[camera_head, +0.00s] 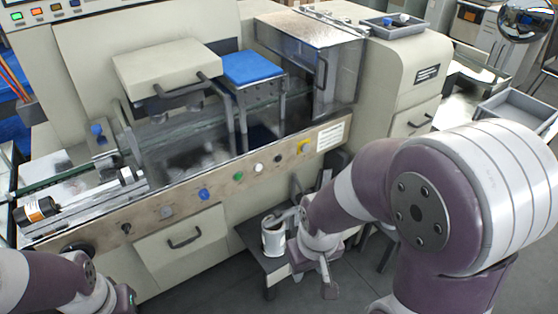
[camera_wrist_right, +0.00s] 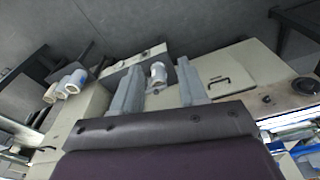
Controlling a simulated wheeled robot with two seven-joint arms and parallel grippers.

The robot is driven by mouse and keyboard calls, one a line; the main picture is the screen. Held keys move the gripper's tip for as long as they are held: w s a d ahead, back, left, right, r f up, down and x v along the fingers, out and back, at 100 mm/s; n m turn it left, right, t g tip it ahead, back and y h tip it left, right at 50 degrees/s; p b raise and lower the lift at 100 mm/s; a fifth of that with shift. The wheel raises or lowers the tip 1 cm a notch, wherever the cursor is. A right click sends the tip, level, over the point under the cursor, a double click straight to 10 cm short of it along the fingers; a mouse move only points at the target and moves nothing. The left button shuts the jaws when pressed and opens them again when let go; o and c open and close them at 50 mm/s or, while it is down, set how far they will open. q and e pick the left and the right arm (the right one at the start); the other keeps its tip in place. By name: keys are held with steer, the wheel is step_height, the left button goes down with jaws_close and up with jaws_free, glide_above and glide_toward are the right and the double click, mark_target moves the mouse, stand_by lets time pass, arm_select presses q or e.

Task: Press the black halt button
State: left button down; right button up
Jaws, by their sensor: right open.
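The black button (camera_head: 278,158) is a small round knob on the tan control strip (camera_head: 225,185) along the machine's front. A white button (camera_head: 258,168) is to its left and a yellow one (camera_head: 303,146) to its right. My right gripper (camera_head: 327,283) is open and empty, below and apart from the strip, pointing down. Its two grey fingers show spread in the right wrist view (camera_wrist_right: 159,70); I cannot make out the black button there. My left arm (camera_head: 85,283) is at the lower left, with its fingers out of view.
Green (camera_head: 239,177), blue (camera_head: 204,194) and grey (camera_head: 166,212) buttons continue leftward along the strip. A white canister (camera_head: 274,238) stands on a low dark stand beside my right gripper. A drawer (camera_head: 182,240) with a handle is under the strip. Grey floor lies in front.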

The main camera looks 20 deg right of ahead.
jaws_close()
stand_by(1.5)
